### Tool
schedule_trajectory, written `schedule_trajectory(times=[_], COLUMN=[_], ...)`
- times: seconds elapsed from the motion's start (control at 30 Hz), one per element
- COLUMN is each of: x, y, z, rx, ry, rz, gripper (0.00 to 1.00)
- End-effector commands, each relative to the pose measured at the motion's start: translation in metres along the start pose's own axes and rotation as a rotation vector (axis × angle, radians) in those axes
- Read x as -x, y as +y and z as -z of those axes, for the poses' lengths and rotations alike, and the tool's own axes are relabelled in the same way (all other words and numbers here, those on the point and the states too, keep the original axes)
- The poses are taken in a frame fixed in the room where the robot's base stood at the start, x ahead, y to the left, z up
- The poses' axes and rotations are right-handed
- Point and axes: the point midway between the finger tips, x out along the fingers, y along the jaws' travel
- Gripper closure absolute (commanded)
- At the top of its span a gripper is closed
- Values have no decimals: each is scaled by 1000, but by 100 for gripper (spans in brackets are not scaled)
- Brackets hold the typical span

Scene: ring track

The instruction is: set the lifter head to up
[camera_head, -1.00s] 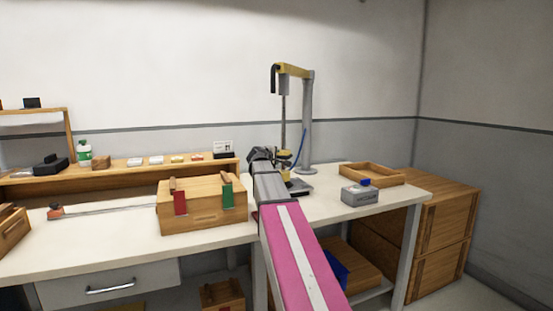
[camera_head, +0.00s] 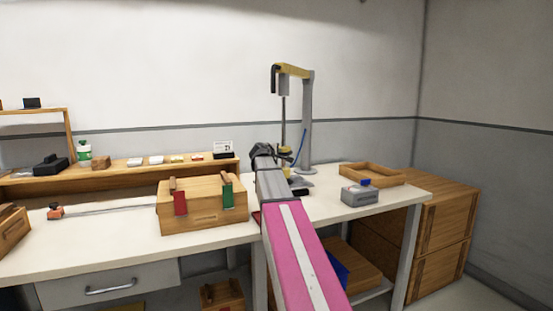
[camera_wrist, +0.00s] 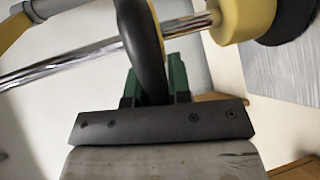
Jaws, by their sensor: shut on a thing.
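The lifter is a grey post (camera_head: 307,120) with a yellow top arm (camera_head: 293,70) and a thin vertical rod (camera_head: 283,115). Its yellow head (camera_head: 286,160) is low on the rod, partly hidden behind my arm. In the wrist view, the yellow head (camera_wrist: 242,18) sits on a chrome rod with a black cup (camera_wrist: 290,20) at its end. My gripper (camera_wrist: 153,82) has its green fingers shut around a dark curved handle (camera_wrist: 148,45) beside the rod. In the head view my gripper is at the lifter, and its fingers are hard to make out.
A wooden box (camera_head: 205,217) with red and green tabs stands left of my arm. A shelf (camera_head: 120,172) with small items runs along the back left.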

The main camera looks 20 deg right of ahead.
Motion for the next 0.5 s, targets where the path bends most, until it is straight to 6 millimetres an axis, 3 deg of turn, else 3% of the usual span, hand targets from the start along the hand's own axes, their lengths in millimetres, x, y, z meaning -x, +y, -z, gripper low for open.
schedule_trajectory(times=[0.5], x=[24], y=[115], z=[0], rx=[0], ry=[1], rz=[-6], gripper=[100])
